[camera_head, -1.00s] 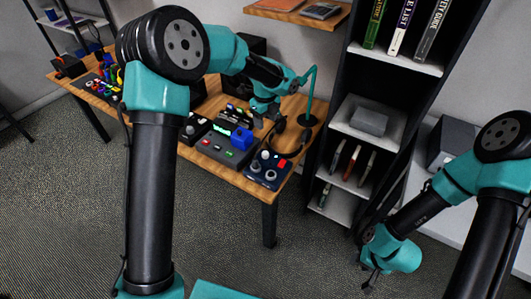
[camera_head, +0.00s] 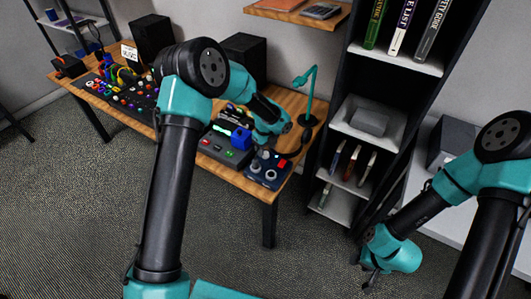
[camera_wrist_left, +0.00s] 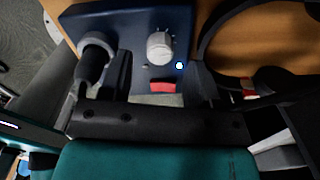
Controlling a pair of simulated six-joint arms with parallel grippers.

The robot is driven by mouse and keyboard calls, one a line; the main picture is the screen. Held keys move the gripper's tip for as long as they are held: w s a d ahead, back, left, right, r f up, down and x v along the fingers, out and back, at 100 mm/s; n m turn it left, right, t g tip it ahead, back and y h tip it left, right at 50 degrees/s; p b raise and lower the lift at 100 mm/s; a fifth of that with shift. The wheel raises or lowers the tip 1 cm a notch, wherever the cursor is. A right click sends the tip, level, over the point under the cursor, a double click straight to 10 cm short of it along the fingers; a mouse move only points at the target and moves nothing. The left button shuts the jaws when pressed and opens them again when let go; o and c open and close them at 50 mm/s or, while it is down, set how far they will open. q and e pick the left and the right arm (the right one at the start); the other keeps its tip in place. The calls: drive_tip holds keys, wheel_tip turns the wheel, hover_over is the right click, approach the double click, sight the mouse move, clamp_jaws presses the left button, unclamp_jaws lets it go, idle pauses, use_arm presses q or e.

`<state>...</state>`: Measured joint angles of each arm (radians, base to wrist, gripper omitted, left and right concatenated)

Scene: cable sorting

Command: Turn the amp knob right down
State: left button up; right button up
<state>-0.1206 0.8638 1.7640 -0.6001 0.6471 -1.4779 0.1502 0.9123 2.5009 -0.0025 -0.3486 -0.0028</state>
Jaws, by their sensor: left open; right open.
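The amp is a dark blue box (camera_head: 262,184) near the right front corner of the desk, with a pale knob, grey round parts and a red switch on top. In the left wrist view, the pale knob (camera_wrist_left: 159,47) stands upright beside a scale of marks, near a lit blue light (camera_wrist_left: 180,65) and the red switch (camera_wrist_left: 163,87). My left gripper (camera_wrist_left: 158,82) is open and empty above the amp, its fingers either side of the switch area, apart from the knob. My right gripper (camera_head: 372,276) hangs open and empty low at the right, away from the desk.
A grey box with coloured buttons (camera_head: 215,146) and a blue block (camera_head: 241,138) are left of the amp. A teal lamp (camera_head: 309,95) stands behind. Dark headphones (camera_wrist_left: 203,45) lie beside the amp. A black shelf unit (camera_head: 333,110) is right of the desk.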

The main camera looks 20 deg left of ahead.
sight(265, 153)
use_arm(q)
drive_tip(key=shift+f, duration=1.55)
drive_tip(key=c, duration=0.9)
